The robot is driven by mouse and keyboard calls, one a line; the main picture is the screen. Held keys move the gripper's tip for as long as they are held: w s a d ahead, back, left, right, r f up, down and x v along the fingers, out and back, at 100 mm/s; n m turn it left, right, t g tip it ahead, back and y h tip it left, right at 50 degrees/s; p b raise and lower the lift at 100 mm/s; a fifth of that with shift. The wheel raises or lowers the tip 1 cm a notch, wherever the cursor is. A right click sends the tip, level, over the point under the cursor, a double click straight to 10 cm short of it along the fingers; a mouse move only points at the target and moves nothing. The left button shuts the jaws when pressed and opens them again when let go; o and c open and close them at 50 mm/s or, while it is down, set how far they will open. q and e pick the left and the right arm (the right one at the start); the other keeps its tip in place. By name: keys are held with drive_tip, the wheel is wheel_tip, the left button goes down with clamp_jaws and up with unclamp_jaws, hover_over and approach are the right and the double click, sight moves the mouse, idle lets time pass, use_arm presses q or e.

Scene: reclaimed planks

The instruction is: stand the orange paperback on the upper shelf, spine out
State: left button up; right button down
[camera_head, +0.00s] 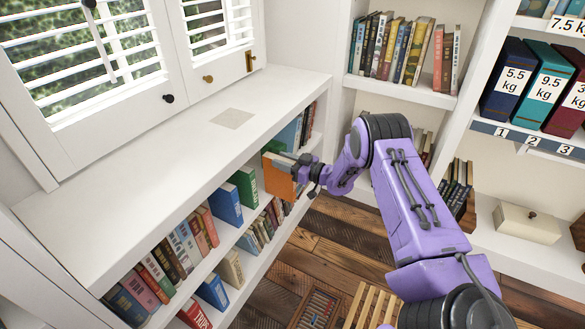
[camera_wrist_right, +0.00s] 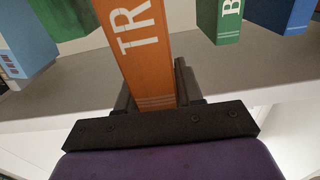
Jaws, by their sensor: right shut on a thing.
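The orange paperback (camera_head: 279,181) is at the front of the upper shelf (camera_head: 204,256) of the low white bookcase, upright and sticking out past the shelf edge. My right gripper (camera_head: 301,172) is shut on it from the room side. In the right wrist view, the orange paperback (camera_wrist_right: 150,55) shows its spine with white letters "TR" facing my gripper (camera_wrist_right: 155,90), one dark finger on each side. The grey shelf surface (camera_wrist_right: 60,95) lies around it. Whether the book's bottom touches the shelf is unclear. My left gripper is not in view.
A green book (camera_head: 244,184) and a blue book (camera_head: 227,204) stand left of the orange one; more books stand beyond it, including a green one (camera_wrist_right: 222,20) in the wrist view. Gaps show between them. The white bookcase top (camera_head: 150,170) overhangs the shelf.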

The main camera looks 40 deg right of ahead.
sight(264, 155)
drive_tip(key=b+x, duration=0.5)
drive_tip(key=x, duration=0.4)
drive_tip(key=shift+f, duration=0.1)
drive_tip(key=shift+w+a+r, duration=0.2)
drive_tip(key=shift+w+a, duration=0.05)
drive_tip(key=shift+w, duration=0.35)
drive_tip(key=shift+f+b, duration=0.25)
drive_tip(key=shift+b, duration=0.1)
drive_tip(key=c, duration=0.6)
unclamp_jaws()
drive_tip(key=shift+c, duration=0.2)
drive_tip(key=shift+s, duration=0.1)
